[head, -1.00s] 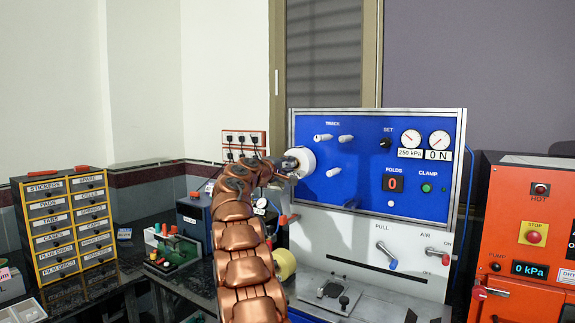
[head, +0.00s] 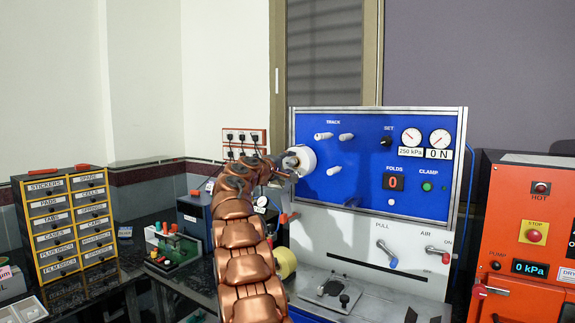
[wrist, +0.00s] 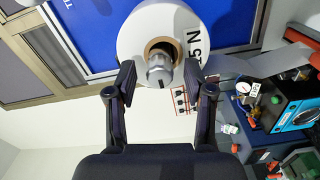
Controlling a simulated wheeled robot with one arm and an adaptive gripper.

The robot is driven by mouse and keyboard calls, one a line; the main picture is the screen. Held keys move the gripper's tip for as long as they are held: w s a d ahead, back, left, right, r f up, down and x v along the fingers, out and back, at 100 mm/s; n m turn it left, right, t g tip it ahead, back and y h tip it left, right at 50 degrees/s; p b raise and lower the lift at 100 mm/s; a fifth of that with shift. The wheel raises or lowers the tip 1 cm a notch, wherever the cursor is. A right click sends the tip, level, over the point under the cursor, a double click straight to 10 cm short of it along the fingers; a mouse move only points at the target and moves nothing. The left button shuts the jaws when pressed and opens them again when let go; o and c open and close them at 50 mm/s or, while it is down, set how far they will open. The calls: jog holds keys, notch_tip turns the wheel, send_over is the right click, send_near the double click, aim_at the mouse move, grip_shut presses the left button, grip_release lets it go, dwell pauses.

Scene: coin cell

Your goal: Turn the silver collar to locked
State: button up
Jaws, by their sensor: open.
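The silver collar (wrist: 159,70) shows in the wrist view at the centre of a white roll (wrist: 130,42), sitting in the roll's brown core. A dark mark shows on the collar's face; I cannot read its setting. My gripper (wrist: 160,82) is open, with one dark finger on each side of the collar and a gap to it on both sides. In the head view the white roll (head: 303,160) is on the left of the blue panel (head: 345,170), and my copper arm reaches up to it. The gripper is small and partly hidden there.
A yellow roll (head: 285,263) is below, beside my arm. A labelled drawer cabinet (head: 68,225) stands left, an orange machine (head: 520,240) right. Sockets with cables (head: 243,137) are on the wall behind.

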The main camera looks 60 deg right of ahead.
jog(key=a, duration=1.2)
jog(key=shift+s, duration=0.3)
dwell(0.7)
jog(key=s+a+f+y, duration=0.4)
jog(key=s+a+f, duration=0.3)
jog(key=a, duration=0.4)
jog(key=s+a+f+y, duration=0.4)
jog(key=a+f, duration=0.5)
jog(key=a, duration=0.1)
jog(key=s+a+f+y, duration=0.3)
jog(key=s+a+f, duration=0.3)
jog(key=a+f, duration=0.4)
jog(key=s+a+f+g+y, duration=0.1)
jog(key=s+a+f+y, duration=0.2)
jog(key=s+a, duration=0.5)
jog(key=s+a+f+n+g+y, duration=0.1)
jog(key=s+a+f+y, duration=0.3)
jog(key=s+a, duration=0.5)
jog(key=a+f, duration=0.2)
jog(key=a, duration=0.4)
jog(key=shift+a+f+n, duration=0.15)
jog(key=shift+a+n, duration=0.05)
jog(key=shift+n, duration=0.1)
jog(key=shift+s, duration=0.1)
jog(key=shift+c, duration=0.9)
jog(key=shift+d, duration=0.15)
jog(key=shift+c, duration=0.2)
